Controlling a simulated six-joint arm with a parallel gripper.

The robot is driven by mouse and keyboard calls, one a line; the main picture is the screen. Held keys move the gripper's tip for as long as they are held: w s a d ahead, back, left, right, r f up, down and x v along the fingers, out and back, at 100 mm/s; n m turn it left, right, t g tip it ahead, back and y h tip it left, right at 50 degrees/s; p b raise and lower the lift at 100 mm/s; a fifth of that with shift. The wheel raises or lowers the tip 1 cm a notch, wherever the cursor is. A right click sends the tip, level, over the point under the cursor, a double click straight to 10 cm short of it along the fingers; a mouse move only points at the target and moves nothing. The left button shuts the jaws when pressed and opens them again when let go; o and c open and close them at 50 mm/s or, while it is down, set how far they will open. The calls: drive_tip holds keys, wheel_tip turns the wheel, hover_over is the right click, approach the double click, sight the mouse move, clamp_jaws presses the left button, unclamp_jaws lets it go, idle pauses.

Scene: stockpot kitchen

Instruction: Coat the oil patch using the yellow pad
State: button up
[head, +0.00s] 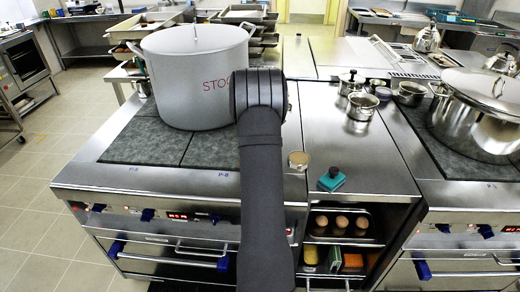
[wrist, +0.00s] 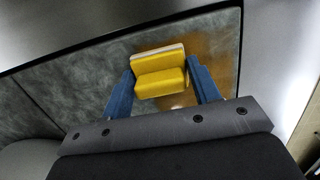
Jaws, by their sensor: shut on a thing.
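The yellow pad (wrist: 160,82) sits between the two blue fingers of my gripper (wrist: 162,88) in the wrist view. My gripper is shut on it. The oil patch (wrist: 216,48) shows as a brown stain on the grey mottled cooktop, beside and beyond the pad; part of it is hidden by the pad and the right finger. I cannot tell whether the pad touches the surface. In the head view my arm hides the gripper, the pad and the patch.
A large grey stockpot (head: 195,80) stands on the cooktop (head: 145,142) left of my arm. A shelf below holds several eggs and sponges. A steel pot (head: 478,112) stands far right.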

drive_tip(key=shift+w, duration=1.25)
drive_tip(key=shift+a, duration=1.1)
drive_tip(key=shift+s+a, duration=0.1)
drive_tip(key=shift+s, duration=5.85)
drive_tip(key=shift+w+a, duration=0.1)
drive_tip(key=shift+a, duration=1.1)
drive_tip(key=shift+w, duration=5.7)
drive_tip(key=shift+w+r, duration=0.1)
drive_tip(key=shift+w, duration=0.15)
wheel_tip(320, 180, up, 8)
